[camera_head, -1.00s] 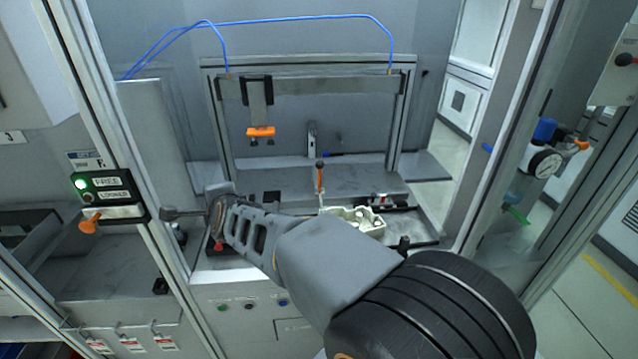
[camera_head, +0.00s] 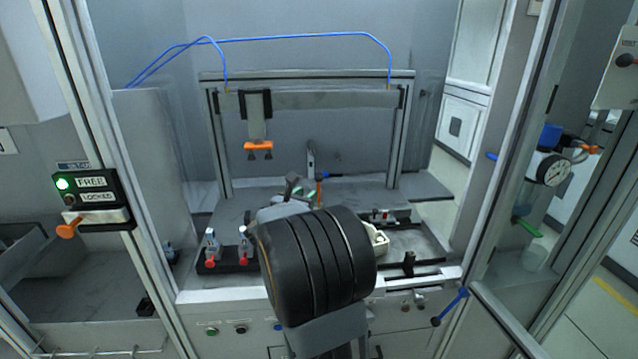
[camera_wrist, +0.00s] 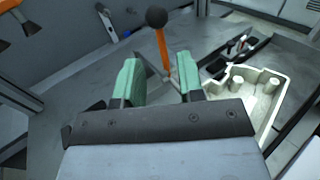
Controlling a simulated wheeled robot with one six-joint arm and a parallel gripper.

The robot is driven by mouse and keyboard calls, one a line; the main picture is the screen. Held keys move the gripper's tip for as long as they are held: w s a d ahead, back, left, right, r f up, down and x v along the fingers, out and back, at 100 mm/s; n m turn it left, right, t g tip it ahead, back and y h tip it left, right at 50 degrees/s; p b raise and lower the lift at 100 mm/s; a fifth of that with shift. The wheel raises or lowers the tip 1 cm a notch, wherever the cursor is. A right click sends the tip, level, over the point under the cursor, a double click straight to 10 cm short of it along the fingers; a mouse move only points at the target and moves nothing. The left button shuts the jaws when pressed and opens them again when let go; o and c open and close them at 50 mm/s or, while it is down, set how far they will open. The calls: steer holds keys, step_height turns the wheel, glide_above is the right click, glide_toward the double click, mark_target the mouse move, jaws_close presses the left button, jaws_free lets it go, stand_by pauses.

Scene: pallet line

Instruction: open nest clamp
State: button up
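The nest clamp's orange lever (camera_wrist: 162,48) with a black ball knob (camera_wrist: 156,18) stands up just beyond my fingertips in the wrist view. My gripper (camera_wrist: 157,62) is open, with green-padded fingers apart and nothing held. The lever lines up with the gap between them; I cannot tell whether it is inside it. In the head view my gripper (camera_head: 293,187) is mostly hidden by my wrist. A cream cast part (camera_wrist: 252,95) lies right of the lever.
A metal frame (camera_head: 212,150) with an orange-ended hanging unit (camera_head: 258,146) stands behind. Two red-and-grey fittings (camera_head: 211,246) sit left of my arm. A blue-handled lever (camera_head: 450,307) is at the front right.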

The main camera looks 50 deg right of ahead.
mark_target(318, 184)
steer(key=p+x, duration=0.1)
steer(key=x, duration=0.7)
steer(key=shift+d, duration=0.15)
steer(key=shift+c, duration=0.4)
jaws_close()
